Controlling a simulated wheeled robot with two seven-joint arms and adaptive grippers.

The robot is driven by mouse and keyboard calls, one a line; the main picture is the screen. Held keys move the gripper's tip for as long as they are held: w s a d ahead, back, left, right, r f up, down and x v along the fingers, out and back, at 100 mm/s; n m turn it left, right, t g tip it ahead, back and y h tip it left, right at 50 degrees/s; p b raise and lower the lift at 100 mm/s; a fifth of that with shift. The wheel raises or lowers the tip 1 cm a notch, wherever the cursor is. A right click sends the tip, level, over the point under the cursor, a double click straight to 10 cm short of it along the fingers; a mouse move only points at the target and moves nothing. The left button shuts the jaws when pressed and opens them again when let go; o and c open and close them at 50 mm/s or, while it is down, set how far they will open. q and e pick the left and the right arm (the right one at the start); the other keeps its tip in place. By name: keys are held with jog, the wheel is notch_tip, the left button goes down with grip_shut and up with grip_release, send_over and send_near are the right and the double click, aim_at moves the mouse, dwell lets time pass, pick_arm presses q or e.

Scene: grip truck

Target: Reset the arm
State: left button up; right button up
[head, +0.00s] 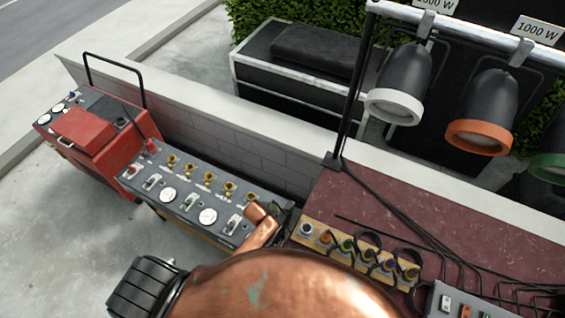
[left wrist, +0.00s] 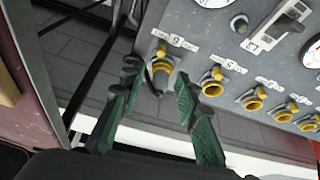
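My left gripper is open in the left wrist view (left wrist: 157,82), its two green-padded fingers apart on either side of the end yellow socket (left wrist: 160,66) of a grey control panel. A small dark piece shows by that socket; I cannot tell whether the fingers touch anything. In the head view the gripper (head: 286,216) is a small dark shape at the right end of the grey panel (head: 188,217), mostly hidden by my copper-coloured arm. The panel carries yellow sockets, switches and white dials. My right gripper is not in view.
A red generator (head: 90,135) stands at the left. Beside the panel, a dark red tabletop (head: 350,200) holds coloured sockets (head: 346,244) with looped black cables. A lamp stand (head: 455,20) and low wall (head: 220,110) lie behind. The pavement at lower left is clear.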

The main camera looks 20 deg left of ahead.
pick_arm(q)
jog(key=s+a+r+g, duration=0.1)
jog(key=s+a+r, duration=0.3)
jog(key=s+r, duration=0.6)
jog(key=s+a+r, duration=0.4)
jog(key=s+r, duration=0.4)
jog(key=s, duration=0.4)
notch_tip(320, 180, down, 38)
jog(key=s+d+m+g+b, duration=0.1)
jog(key=s+b, duration=0.1)
jog(key=b, duration=0.6)
jog(key=s+f+b, duration=0.3)
jog(key=s+f, duration=0.6)
jog(key=f, duration=0.3)
jog(key=s+f+m+g+b, duration=0.1)
jog(key=s+f+b, duration=0.3)
jog(key=s+f, duration=0.6)
notch_tip(320, 180, down, 4)
jog(key=shift+s+r+g, duration=0.2)
jog(key=shift+r+g, duration=0.05)
jog(key=shift+g, duration=0.05)
